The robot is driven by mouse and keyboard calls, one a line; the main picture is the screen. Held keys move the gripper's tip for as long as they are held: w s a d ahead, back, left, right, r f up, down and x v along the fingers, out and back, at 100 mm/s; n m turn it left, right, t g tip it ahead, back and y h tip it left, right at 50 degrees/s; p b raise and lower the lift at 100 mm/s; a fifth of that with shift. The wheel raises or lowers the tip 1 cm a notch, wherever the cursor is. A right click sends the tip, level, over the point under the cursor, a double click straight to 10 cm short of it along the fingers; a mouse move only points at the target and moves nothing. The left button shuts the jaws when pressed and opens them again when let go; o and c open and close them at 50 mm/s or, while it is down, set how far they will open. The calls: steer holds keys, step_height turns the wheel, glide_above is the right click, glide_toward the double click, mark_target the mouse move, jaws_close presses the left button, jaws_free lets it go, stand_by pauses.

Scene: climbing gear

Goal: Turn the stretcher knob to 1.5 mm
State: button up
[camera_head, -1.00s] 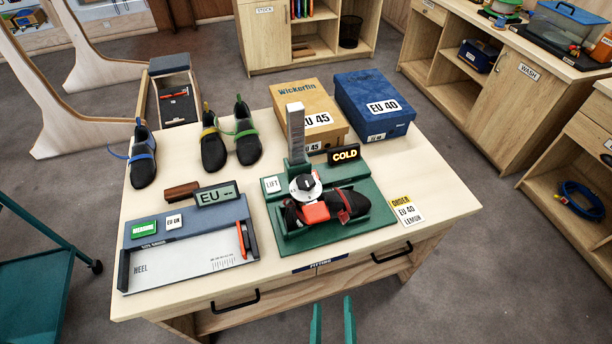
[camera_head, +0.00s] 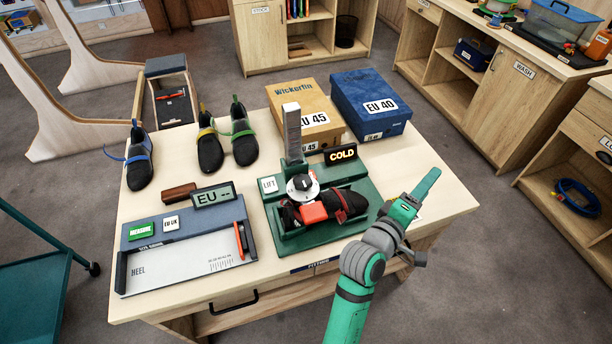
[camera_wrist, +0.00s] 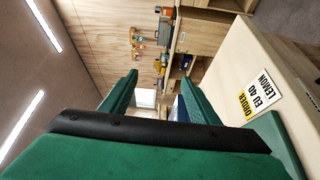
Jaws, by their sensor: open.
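The stretcher (camera_head: 275,222) is a green stand on the table, with a grey column and a white round knob (camera_head: 302,187) with a black middle. A black and red shoe (camera_head: 340,203) lies in it beside a red block (camera_head: 313,212). A sign reading COLD (camera_head: 341,154) and a LIFT button (camera_head: 269,185) are on it. The knob's scale is too small to read. My green gripper (camera_head: 428,185) is to the right of the stretcher, apart from the knob, pointing up and right. In the wrist view its two fingers (camera_wrist: 160,95) stand apart with nothing between them.
A size gauge (camera_head: 185,265) with an EU display (camera_head: 214,196) lies left of the stretcher. Three shoes stand behind it. Boxes marked EU 45 (camera_head: 305,105) and EU 40 (camera_head: 371,103) stand at the back. The order card (camera_wrist: 258,95) shows in the wrist view.

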steer(key=w+d+r+m+g+h, duration=0.1)
steer(key=d+r+m+g+h, duration=0.1)
steer(key=d+r+g, duration=0.3)
steer(key=n+g+y, duration=0.6)
steer(key=y, duration=1.3)
glide_toward(303, 181)
steer(key=x, duration=0.8)
steer(key=shift+c, duration=0.7)
steer(key=c, duration=0.9)
